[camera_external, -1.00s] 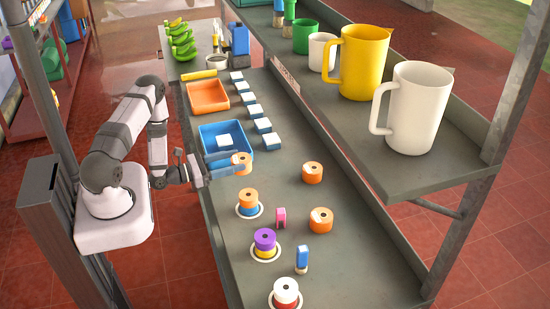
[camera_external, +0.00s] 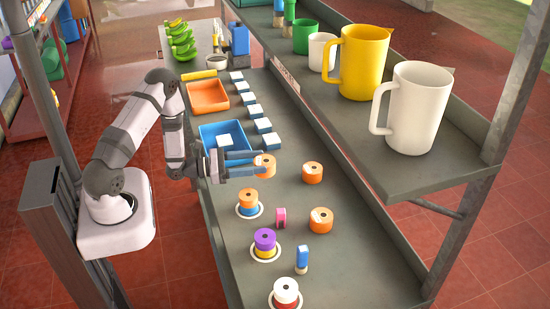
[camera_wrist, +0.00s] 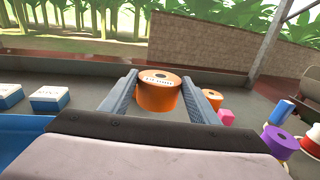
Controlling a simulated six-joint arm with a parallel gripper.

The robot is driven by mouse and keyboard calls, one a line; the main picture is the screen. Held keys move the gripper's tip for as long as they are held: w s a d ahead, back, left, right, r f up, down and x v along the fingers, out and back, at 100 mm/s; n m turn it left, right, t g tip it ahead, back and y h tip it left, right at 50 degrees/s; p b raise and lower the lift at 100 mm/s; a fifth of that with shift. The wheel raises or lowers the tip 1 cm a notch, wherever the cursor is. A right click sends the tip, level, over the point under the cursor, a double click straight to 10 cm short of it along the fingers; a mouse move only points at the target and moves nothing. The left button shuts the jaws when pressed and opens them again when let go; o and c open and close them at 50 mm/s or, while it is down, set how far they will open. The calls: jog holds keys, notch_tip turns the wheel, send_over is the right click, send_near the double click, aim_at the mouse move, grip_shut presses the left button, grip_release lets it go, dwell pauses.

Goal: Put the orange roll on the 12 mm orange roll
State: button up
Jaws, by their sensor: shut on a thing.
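My gripper (camera_external: 262,165) is shut on an orange roll (camera_external: 265,168), which sits between its two fingertips over the bench, right of the blue tray. In the wrist view the held roll (camera_wrist: 158,92) is upright, with a white label too small to read surely. Two more orange rolls stand on the bench, one at the back (camera_external: 312,173) and one nearer (camera_external: 321,221). Another orange roll (camera_external: 248,196) sits on a blue roll (camera_external: 248,209) on a round white-rimmed base. I cannot tell which roll is the 12 mm one.
A purple roll (camera_external: 265,239) on a yellow one and a white-and-red stack (camera_external: 286,292) stand nearer. The blue tray (camera_external: 247,147) is left; a shelf with jugs (camera_external: 418,108) overhangs the right.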

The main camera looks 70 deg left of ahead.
jog(key=w+d+r+m+g+h+b, duration=0.1)
jog(key=w+d+r+h+b, duration=0.15)
jog(key=w, duration=0.35)
jog(key=w+d+r+m+h+b, duration=0.1)
jog(key=w+d+r+m+b, duration=0.1)
jog(key=w+r+b, duration=0.3)
jog(key=n+y+p, duration=0.2)
jog(key=p, duration=0.1)
send_over(304, 168)
jog(key=f, duration=0.2)
jog(key=shift+t, duration=0.3)
jog(key=shift+d+f+p, duration=0.1)
jog(key=shift+f+p, duration=0.85)
jog(key=shift+f, duration=1.85)
jog(key=shift+s+f, duration=0.1)
jog(key=shift+f+p, duration=0.65)
jog(key=shift+f, duration=1.35)
jog(key=shift+f, duration=0.2)
